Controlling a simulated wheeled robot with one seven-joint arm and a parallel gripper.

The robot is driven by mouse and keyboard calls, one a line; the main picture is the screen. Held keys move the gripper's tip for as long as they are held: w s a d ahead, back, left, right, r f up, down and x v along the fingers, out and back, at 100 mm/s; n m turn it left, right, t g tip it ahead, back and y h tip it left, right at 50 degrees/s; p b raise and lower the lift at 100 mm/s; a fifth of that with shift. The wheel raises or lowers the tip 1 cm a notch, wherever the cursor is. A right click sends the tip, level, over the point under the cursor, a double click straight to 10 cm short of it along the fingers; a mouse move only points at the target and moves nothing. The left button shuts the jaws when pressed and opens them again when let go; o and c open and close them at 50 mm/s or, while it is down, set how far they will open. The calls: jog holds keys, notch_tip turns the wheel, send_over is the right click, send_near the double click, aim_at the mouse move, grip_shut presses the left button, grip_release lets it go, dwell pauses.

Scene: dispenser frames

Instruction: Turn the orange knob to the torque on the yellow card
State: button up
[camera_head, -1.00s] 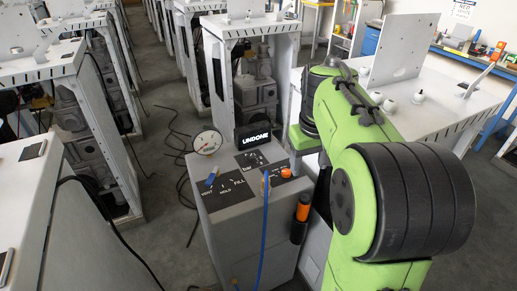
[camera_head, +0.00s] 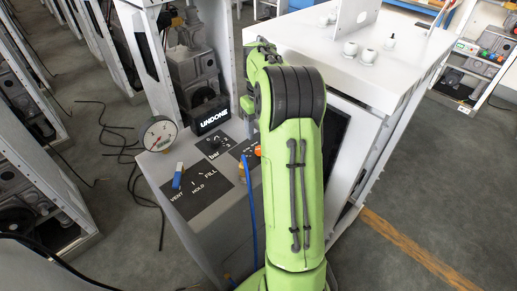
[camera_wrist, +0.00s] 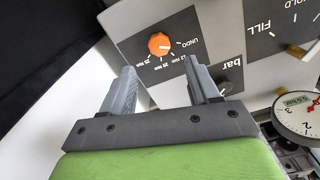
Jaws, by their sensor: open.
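The orange knob (camera_wrist: 159,44) sits on a dark panel in the wrist view, with marks around it reading UNDO and several Nm values. Its white pointer mark looks turned toward the UNDO side. In the head view the knob (camera_head: 257,150) shows only as a small orange part beside my arm. My gripper (camera_wrist: 160,73) is open and empty; the knob appears beyond the gap between its fingertips, apart from them. In the head view my arm hides the gripper. A black display (camera_head: 213,118) reads UNDONE. I cannot make out a yellow card in the current frames.
A round gauge (camera_head: 158,134) stands at the panel's back left corner. A blue lever (camera_head: 178,176) rises from the VENT, HOLD, FILL plate. A blue hose (camera_head: 250,205) runs down the front beside my arm. A white bench (camera_head: 400,70) stands to the right.

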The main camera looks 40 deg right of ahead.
notch_tip(320, 180, down, 8)
jog(key=shift+r+b, duration=0.15)
jog(key=shift+b, duration=0.9)
jog(key=shift+s, duration=0.1)
jog(key=shift+r, duration=0.1)
jog(key=c, duration=1)
jog(key=shift+c, duration=0.2)
jog(key=shift+m, duration=0.3)
jog(key=m+p, duration=0.1)
jog(key=m, duration=0.2)
jog(key=shift+m+p, duration=0.7)
jog(key=shift+m, duration=1.5)
